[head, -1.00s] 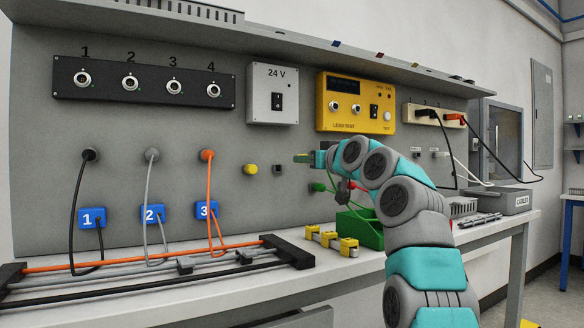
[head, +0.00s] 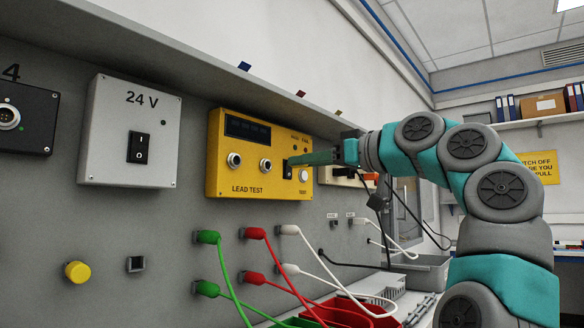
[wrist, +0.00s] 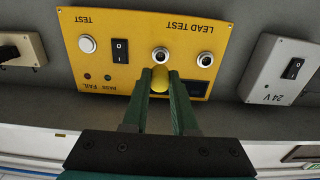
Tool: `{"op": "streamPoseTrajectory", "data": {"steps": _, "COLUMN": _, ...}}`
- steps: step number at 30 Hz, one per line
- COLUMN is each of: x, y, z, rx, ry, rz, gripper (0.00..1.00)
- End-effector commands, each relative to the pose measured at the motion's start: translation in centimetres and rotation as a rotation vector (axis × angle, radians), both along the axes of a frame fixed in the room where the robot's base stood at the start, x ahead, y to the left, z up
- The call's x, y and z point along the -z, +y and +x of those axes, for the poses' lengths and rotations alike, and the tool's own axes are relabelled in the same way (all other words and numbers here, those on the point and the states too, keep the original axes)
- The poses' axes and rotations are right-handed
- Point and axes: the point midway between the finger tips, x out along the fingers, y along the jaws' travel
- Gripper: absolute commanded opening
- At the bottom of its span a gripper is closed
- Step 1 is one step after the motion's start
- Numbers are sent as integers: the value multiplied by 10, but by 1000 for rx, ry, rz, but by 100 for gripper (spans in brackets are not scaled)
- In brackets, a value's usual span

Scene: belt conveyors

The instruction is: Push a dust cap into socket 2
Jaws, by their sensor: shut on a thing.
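My gripper (head: 290,160) is in front of the yellow LEAD TEST box in the head view, its green fingers pointing left. In the wrist view my gripper (wrist: 161,76) is shut on a small yellow dust cap (wrist: 160,85), held between the fingertips. The cap cannot be made out in the head view. Socket 2 is out of both current views. Only the right end of the black numbered panel (head: 40,138) shows, with socket 4 (head: 9,117) at the left edge.
The LEAD TEST box (head: 222,180) has two round sockets and a switch. A grey 24 V box (head: 110,155) is left of it. A shelf (head: 190,55) overhangs the wall. Green, red and white leads (head: 275,290) hang below. A yellow knob (head: 78,272) sticks out lower left.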

Motion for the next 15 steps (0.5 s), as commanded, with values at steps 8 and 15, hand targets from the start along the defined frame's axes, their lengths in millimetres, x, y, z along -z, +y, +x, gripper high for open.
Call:
{"op": "streamPoseTrajectory", "data": {"steps": 8, "x": 0, "y": 13, "z": 10, "rx": -1, "ry": 1, "rz": -2, "gripper": 0}}
{"op": "streamPoseTrajectory", "data": {"steps": 15, "x": -1, "y": 30, "z": 22, "rx": -1, "ry": 0, "rz": -1, "gripper": 0}}
